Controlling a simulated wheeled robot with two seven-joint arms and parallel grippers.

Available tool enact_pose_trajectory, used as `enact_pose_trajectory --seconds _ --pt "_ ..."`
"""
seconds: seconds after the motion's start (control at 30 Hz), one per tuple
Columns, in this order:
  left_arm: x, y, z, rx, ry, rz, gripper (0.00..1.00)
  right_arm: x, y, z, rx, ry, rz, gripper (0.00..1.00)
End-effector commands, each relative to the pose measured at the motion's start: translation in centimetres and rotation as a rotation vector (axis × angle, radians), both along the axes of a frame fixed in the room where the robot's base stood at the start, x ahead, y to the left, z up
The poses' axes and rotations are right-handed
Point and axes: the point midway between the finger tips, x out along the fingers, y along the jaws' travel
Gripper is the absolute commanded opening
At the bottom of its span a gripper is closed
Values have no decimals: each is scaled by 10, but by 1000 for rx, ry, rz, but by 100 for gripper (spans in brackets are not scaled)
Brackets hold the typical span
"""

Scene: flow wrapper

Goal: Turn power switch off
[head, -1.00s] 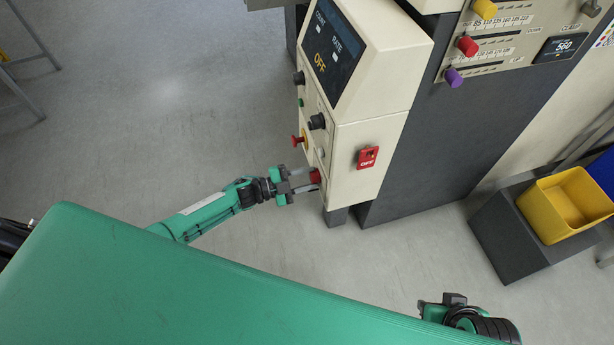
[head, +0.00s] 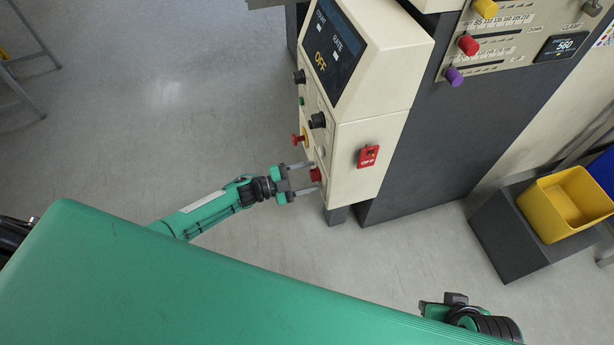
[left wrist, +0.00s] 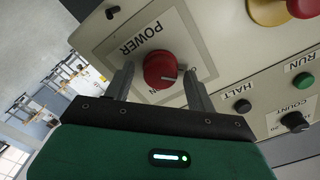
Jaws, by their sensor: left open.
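The power switch is a red round knob (left wrist: 160,70) on a light plate marked POWER in the left wrist view. In the head view the red knob (head: 315,174) sits low on the front of the cream control cabinet (head: 365,125). My left gripper (head: 308,179) is open, with its fingers on either side of the knob; its two fingers (left wrist: 158,86) also show in the left wrist view. I cannot tell whether they touch the knob. The cabinet display (head: 333,50) reads OFF. My right gripper is not clearly in view; part of my right arm (head: 470,318) shows at the bottom.
Near the knob are HALT (left wrist: 242,106) and RUN (left wrist: 303,80) buttons and a COUNT knob (left wrist: 294,121). A red emergency button (head: 298,140) sticks out above. A red OFF tag or switch (head: 368,156) is on the cabinet's side. A yellow bin (head: 568,205) stands right.

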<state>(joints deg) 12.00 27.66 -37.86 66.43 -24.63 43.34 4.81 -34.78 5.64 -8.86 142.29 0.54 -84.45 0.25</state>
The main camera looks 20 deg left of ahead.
Motion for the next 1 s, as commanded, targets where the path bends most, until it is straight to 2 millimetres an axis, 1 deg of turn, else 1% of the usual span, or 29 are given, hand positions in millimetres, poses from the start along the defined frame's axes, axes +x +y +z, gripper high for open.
enact_pose_trajectory --seconds 0.17,0.27,0.5,0.6,0.7,0.83,1.0 --pt "-9 13 0 2 1 1 56 -1 0 1 -2 7 0 36" --pt "-20 29 -1 3 2 1 56 -3 -2 1 -7 18 -2 36" --pt "-51 76 -1 4 2 1 56 -6 -5 3 -14 38 -8 36" --pt "-62 92 -1 2 3 1 56 -6 -6 4 -15 35 -8 36" --pt "-70 103 -1 1 2 1 56 -4 -6 4 -15 32 -10 36" --pt "-76 112 -1 1 2 1 56 -3 -6 5 -14 29 -10 36" --pt "-78 115 0 1 0 1 56 -2 -6 5 -14 27 -10 36"
